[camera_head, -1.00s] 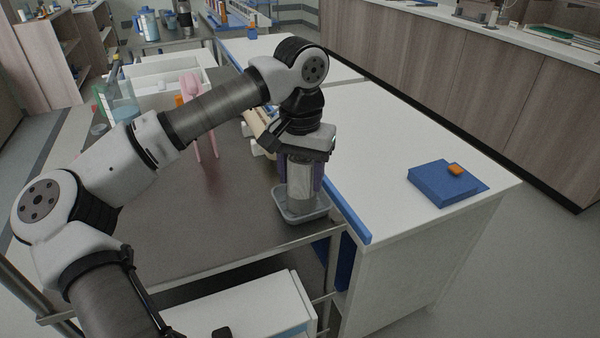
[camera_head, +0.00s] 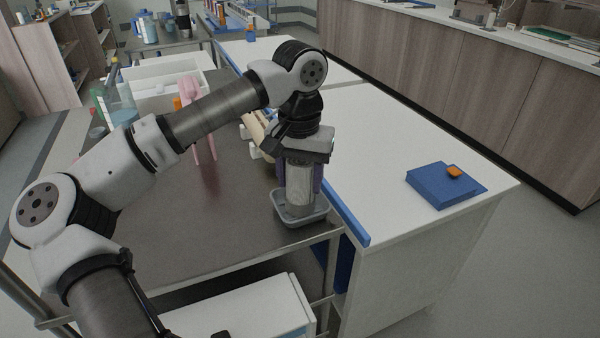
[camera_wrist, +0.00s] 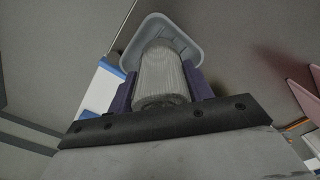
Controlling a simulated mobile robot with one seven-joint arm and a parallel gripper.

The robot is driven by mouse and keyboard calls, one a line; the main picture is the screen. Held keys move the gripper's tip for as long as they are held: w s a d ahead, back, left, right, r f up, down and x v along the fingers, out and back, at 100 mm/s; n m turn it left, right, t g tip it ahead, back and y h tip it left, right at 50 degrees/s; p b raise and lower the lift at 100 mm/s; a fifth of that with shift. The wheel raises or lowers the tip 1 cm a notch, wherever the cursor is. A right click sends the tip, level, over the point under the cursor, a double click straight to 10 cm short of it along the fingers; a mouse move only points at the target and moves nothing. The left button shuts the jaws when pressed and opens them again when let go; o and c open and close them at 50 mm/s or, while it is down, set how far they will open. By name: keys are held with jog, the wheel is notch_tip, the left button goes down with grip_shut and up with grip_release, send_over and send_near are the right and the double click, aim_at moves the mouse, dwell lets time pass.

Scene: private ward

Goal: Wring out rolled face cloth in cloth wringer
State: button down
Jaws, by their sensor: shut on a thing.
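My gripper (camera_head: 303,180) points straight down over the near right corner of the dark table. Its purple fingers are shut on an upright pale grey ribbed cylinder, which looks like the rolled face cloth (camera_head: 299,186). In the wrist view the cloth (camera_wrist: 161,78) sits between both fingers. Its lower end is inside a shallow grey tray (camera_head: 303,220); I cannot tell if it touches the tray floor. A cream device with white knobs (camera_head: 255,130), possibly the cloth wringer, stands behind my gripper and is partly hidden by my arm.
A pink upright object (camera_head: 190,92) and bottles (camera_head: 124,105) stand farther back on the table, near a white bin (camera_head: 160,77). To the right, a white counter (camera_head: 400,140) holds a blue box (camera_head: 440,187) with an orange item on top. The table's near left is clear.

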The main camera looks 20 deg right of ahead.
aim_at(299, 162)
jog(key=shift+f+m, duration=0.1)
jog(key=shift+m, duration=0.5)
jog(key=m, duration=0.5)
jog(key=shift+a, duration=0.1)
jog(key=n, duration=0.5)
notch_tip(299, 162, up, 6)
jog(key=p, duration=0.3)
jog(key=shift+f+p, duration=0.25)
jog(key=shift+p, duration=0.05)
jog(key=shift+r, duration=0.1)
